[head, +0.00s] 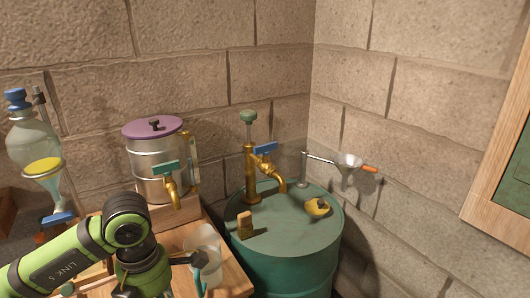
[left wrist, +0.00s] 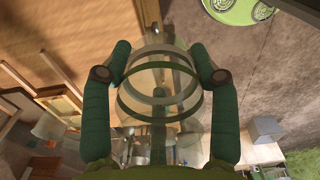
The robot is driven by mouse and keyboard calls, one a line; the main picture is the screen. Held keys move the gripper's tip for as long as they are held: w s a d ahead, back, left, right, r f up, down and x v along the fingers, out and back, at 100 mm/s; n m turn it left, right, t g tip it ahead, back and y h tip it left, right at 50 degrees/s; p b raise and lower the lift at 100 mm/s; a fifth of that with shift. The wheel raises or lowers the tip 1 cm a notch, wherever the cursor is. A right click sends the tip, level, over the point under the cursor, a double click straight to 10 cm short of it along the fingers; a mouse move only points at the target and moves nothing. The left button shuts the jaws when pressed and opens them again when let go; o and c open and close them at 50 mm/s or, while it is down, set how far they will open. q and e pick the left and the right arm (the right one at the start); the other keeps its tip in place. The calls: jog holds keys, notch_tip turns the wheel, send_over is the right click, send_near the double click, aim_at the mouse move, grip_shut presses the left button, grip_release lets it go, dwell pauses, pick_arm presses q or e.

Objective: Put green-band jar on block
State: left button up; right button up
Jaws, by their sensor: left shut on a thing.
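The clear jar (head: 207,237) is above the wooden table's right part in the head view. In the left wrist view the clear jar (left wrist: 160,58) shows a green band around it, between the two fingers. My left gripper (head: 198,262) is shut on it; the fingers (left wrist: 160,76) press on opposite sides. I cannot tell whether the jar's base touches the table. A small wooden block (head: 245,225) stands on the green drum. A larger wooden block (head: 178,212) is under the metal pot; I cannot tell which block is meant. My right gripper is not in view.
The metal pot (head: 155,150) has a purple lid and a brass tap (head: 173,190). The green drum (head: 285,240) carries a brass tap (head: 265,175) and a yellow piece (head: 318,207). A glass flask (head: 36,150) stands at left.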

pick_arm(q)
jog(key=m, duration=0.7)
jog(key=shift+s+d, duration=0.25)
jog(key=shift+d, duration=0.05)
jog(key=m, duration=0.7)
jog(key=shift+s+d, duration=0.25)
jog(key=m, duration=0.6)
jog(key=shift+s+d+f+m, duration=0.2)
jog(key=shift+s+m, duration=0.1)
jog(key=shift+m, duration=0.1)
jog(key=m, duration=0.7)
jog(key=shift+s+d, duration=0.25)
jog(key=shift+s, duration=0.05)
